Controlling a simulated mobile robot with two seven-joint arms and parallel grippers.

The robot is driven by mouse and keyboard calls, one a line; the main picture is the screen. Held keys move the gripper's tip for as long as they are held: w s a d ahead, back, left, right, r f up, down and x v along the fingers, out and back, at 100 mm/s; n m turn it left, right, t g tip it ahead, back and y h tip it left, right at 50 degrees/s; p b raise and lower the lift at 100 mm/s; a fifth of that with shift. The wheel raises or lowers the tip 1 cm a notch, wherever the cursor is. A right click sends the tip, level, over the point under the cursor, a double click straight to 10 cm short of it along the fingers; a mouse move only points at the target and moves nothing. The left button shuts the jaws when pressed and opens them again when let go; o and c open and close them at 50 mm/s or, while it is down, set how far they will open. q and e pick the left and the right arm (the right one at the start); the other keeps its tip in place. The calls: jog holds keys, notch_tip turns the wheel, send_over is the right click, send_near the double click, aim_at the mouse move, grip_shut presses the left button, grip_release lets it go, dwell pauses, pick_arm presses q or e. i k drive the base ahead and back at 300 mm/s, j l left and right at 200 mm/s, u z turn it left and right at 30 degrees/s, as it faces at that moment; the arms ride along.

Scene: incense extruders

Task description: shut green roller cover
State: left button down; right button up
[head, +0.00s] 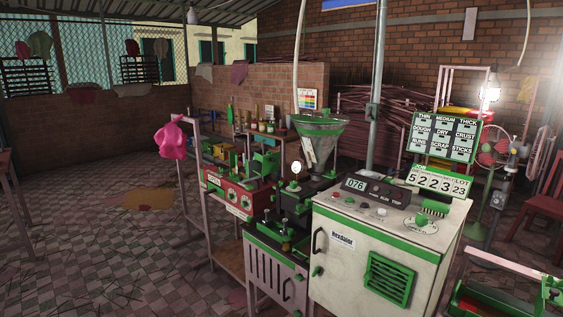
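Neither of my grippers shows in the head view. An extruder with a green-rimmed hopper (318,125) stands near the middle. Left of it, a red machine (232,191) sits on a bench and carries several green parts, among them an upright green plate (265,162). This plate may be the roller cover, but at this size I cannot tell for sure. The rollers themselves are too small to make out.
A white control cabinet (345,262) with a green vent stands at front centre-right. A green sign board (444,137) stands behind it. A red-and-green machine (490,303) is cut off at lower right. A pink cloth (170,146) hangs left. The tiled floor (95,235) is open at left.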

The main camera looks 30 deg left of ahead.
aim_at(270, 163)
jog(key=i+j, duration=0.15)
jog(key=j, duration=0.2)
jog(key=i+j+z, duration=0.1)
jog(key=j, duration=0.25)
jog(key=i+j, duration=0.15)
jog(key=j, duration=0.25)
jog(key=i+j+z, duration=0.1)
jog(key=j, duration=0.25)
jog(key=i+j+z, duration=0.1)
jog(key=j, duration=0.25)
jog(key=i+j, duration=0.1)
jog(key=j, duration=0.25)
jog(key=i+j, duration=0.15)
jog(key=j, duration=0.25)
jog(key=i+j, duration=0.1)
jog(key=j, duration=0.25)
jog(key=i+j, duration=0.1)
jog(key=j, duration=0.3)
jog(key=i+j, duration=0.1)
jog(key=j, duration=0.25)
